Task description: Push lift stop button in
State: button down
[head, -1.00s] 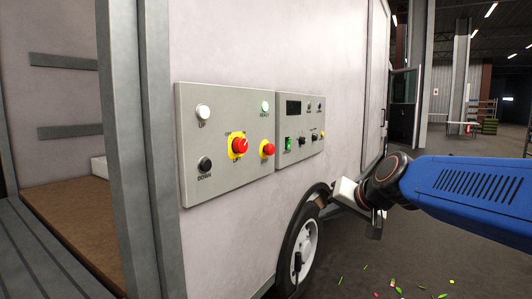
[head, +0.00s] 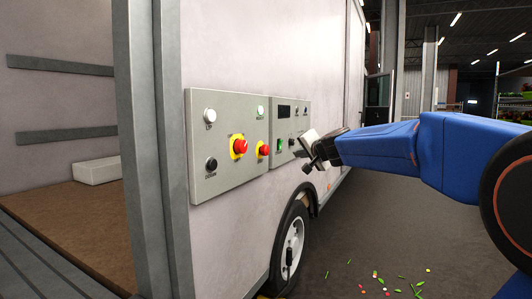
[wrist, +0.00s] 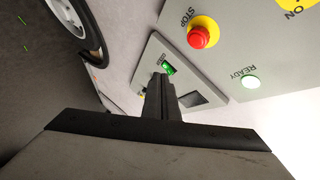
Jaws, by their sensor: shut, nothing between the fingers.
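The red stop button (head: 264,150) on its yellow base sits at the right side of the near grey control panel (head: 215,175) on the truck's side. In the wrist view the button (wrist: 199,37), labelled STOP, shows above and right of the fingertips and stands out from the panel. A red switch (head: 240,147) on a larger yellow plate is to its left. My gripper (head: 306,167) is shut and empty, right of the button, in front of the second panel and apart from the button. Its fingers (wrist: 161,84) point toward the second panel in the wrist view.
The second panel (head: 276,115) carries a green lit switch (wrist: 168,69) and a dark display. White up and black down buttons are on the near panel's left. A wheel (head: 290,245) is below. Open floor with scattered petals lies at the right.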

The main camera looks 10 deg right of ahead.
jog(key=shift+a, duration=0.1)
jog(key=w+a, duration=0.5)
jog(key=a, duration=0.2)
dwell(0.7)
jog(key=shift+w, duration=0.1)
dwell(1.9)
jog(key=shift+w+a, duration=0.2)
jog(key=shift+a, duration=0.1)
jog(key=shift+w+a, duration=0.25)
jog(key=shift+a, duration=0.1)
dwell(0.8)
jog(key=shift+s+d, duration=0.5)
jog(key=shift+d, duration=0.15)
dwell(0.3)
jog(key=shift+s+d, duration=0.75)
jog(key=shift+d, duration=0.3)
jog(key=shift+s+d, duration=0.75)
jog(key=shift+d, duration=0.25)
